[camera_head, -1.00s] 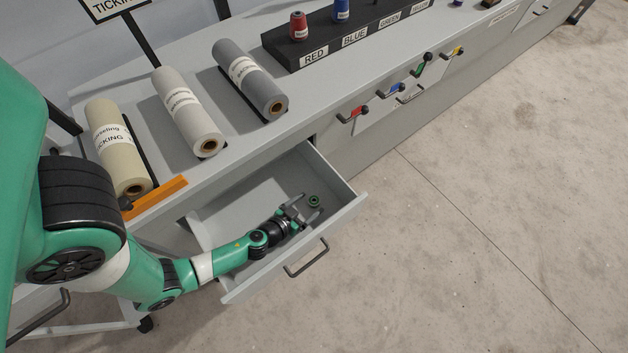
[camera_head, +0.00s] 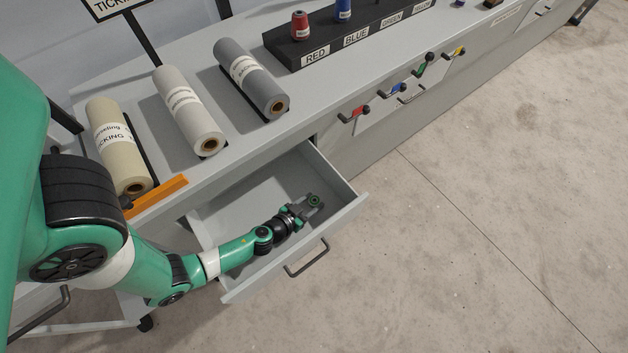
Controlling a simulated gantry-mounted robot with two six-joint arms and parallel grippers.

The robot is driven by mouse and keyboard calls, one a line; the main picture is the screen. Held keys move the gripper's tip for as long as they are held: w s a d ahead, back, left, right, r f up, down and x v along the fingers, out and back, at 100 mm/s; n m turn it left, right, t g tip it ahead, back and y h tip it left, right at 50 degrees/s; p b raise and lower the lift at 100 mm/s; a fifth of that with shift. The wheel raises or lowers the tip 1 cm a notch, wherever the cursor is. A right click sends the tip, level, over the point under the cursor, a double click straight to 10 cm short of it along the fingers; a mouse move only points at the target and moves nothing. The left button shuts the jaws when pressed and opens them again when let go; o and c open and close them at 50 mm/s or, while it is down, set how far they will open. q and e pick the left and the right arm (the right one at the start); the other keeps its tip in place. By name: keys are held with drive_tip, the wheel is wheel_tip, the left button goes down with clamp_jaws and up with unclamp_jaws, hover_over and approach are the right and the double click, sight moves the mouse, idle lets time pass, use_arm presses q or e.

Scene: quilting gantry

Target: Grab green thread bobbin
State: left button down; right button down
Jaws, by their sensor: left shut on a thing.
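The green thread bobbin (camera_head: 314,200) is a small green ring-shaped piece with a dark centre, near the right end of the open drawer (camera_head: 237,195). My left gripper (camera_head: 313,203) reaches into the drawer and is shut on the bobbin, with its fingers on either side of it. I cannot tell whether the bobbin still touches the drawer floor. My right gripper is not in view.
The drawer's front wall and handle (camera_head: 307,258) stand close to my left wrist. Fabric rolls, one of them grey (camera_head: 251,79), lie on the counter above. A black rack (camera_head: 345,35) carries red and blue spools. The floor (camera_head: 480,220) at right is clear.

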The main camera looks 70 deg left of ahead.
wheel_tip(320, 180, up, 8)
drive_tip(key=p, duration=0.8)
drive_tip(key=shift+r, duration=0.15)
